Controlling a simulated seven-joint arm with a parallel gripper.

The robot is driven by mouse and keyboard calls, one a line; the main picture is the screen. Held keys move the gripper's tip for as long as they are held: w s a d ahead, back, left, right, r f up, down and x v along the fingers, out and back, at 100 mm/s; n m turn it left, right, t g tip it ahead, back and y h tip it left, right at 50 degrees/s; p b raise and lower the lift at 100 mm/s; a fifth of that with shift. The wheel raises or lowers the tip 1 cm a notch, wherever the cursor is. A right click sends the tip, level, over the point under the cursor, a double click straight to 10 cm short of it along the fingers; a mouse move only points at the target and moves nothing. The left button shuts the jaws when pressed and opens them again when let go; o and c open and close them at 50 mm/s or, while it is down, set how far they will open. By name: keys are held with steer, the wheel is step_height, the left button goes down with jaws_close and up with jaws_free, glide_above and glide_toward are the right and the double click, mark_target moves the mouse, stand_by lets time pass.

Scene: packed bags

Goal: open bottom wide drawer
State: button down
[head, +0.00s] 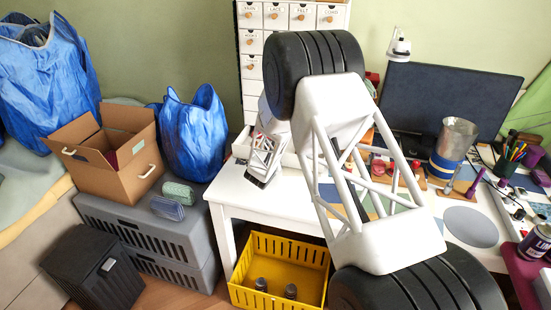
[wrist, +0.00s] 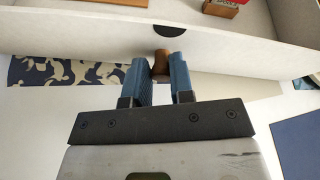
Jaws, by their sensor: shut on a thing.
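The white wide drawer (wrist: 90,38) at the bottom of the white cabinet (head: 252,40) stands partly pulled out. In the wrist view I look over its front edge and see a wooden block (wrist: 220,8) and part of a red thing inside. Its round wooden knob (wrist: 161,65) sits between the blue fingers of my gripper (wrist: 158,75), which is shut on it. In the head view my gripper (head: 262,160) is at the drawer front, above the white table; my arm hides much of the drawer, and the knob cannot be made out.
The white table (head: 232,192) carries a monitor (head: 440,98), a metal can with a blue band (head: 452,145) and a pen cup (head: 506,165) on the right. A patterned cloth (wrist: 60,74) lies beneath the drawer front. A yellow crate (head: 270,297) stands on the floor below.

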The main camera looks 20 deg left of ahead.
steer(key=shift+s+d, duration=0.2)
steer(key=shift+s, duration=0.05)
steer(key=c, duration=1)
jaws_free()
steer(key=shift+c, duration=0.2)
steer(key=shift+a, duration=0.1)
steer(key=shift+s+r, duration=0.1)
steer(key=shift+s, duration=0.1)
steer(key=shift+s+r, duration=0.2)
steer(key=shift+s, duration=0.2)
steer(key=shift+v, duration=3.25)
